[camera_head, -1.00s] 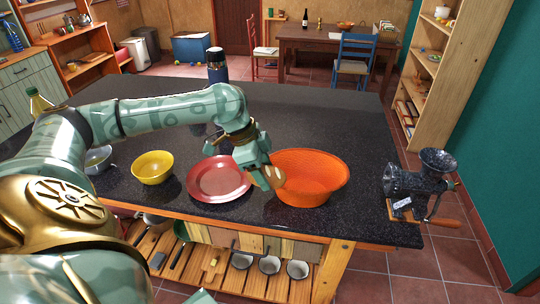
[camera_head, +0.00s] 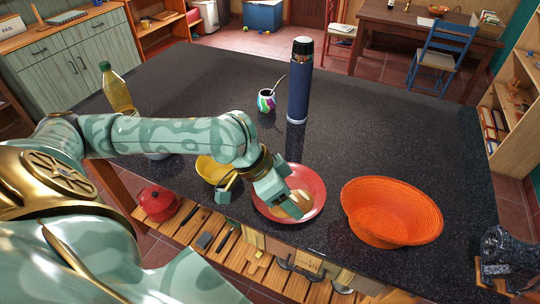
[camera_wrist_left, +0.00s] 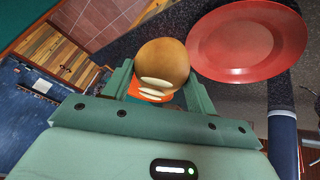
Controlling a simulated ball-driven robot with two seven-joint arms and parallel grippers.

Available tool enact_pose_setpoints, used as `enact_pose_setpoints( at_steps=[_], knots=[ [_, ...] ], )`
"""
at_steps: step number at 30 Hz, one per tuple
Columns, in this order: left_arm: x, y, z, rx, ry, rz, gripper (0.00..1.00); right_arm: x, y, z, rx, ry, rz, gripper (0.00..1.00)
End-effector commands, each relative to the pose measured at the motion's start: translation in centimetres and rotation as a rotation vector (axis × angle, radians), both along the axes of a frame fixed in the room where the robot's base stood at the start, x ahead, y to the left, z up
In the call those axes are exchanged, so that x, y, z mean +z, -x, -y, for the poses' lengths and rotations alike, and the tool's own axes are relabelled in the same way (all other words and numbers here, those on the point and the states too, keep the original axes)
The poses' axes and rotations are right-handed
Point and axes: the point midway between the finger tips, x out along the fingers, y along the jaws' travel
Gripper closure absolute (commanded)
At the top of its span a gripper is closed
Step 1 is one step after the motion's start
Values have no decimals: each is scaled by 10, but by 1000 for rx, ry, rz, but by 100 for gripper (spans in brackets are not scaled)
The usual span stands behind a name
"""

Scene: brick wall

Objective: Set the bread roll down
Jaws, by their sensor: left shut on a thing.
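My left gripper (camera_head: 288,204) is shut on the bread roll (camera_head: 301,201) and holds it over the red plate (camera_head: 319,184) in the head view. In the left wrist view the round brown roll (camera_wrist_left: 161,62), with pale slash marks, sits between the two fingers. The red plate (camera_wrist_left: 250,42) shows beside it to the right there. The hand hides part of the roll and plate in the head view, and I cannot tell whether the roll touches the plate. My right gripper is not in view.
An orange basket (camera_head: 392,212) stands right of the plate. A yellow bowl (camera_head: 210,170) is to its left, partly behind my arm. A blue bottle (camera_head: 299,85) and a colourful cup (camera_head: 266,101) stand behind. The dark counter (camera_head: 400,130) is clear behind the basket.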

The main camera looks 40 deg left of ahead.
Motion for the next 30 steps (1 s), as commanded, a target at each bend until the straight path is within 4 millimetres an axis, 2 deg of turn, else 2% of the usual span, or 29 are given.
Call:
enact_pose_setpoints(
  at_steps=[4,8,13,15,18,26,30],
  knots=[
    [-7,-11,-8,44,28,-5,66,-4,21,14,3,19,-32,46],
    [-24,-37,-28,48,31,-5,66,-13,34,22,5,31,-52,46],
    [-47,-78,-57,46,33,-6,66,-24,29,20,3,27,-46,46],
    [-66,-87,-64,44,33,-8,66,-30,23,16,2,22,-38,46],
    [-83,-99,-73,42,33,-6,66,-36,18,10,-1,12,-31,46],
    [-100,-112,-83,40,31,-4,66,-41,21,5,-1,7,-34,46],
    [-123,-112,-83,40,31,-7,66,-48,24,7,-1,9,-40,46]
  ],
)
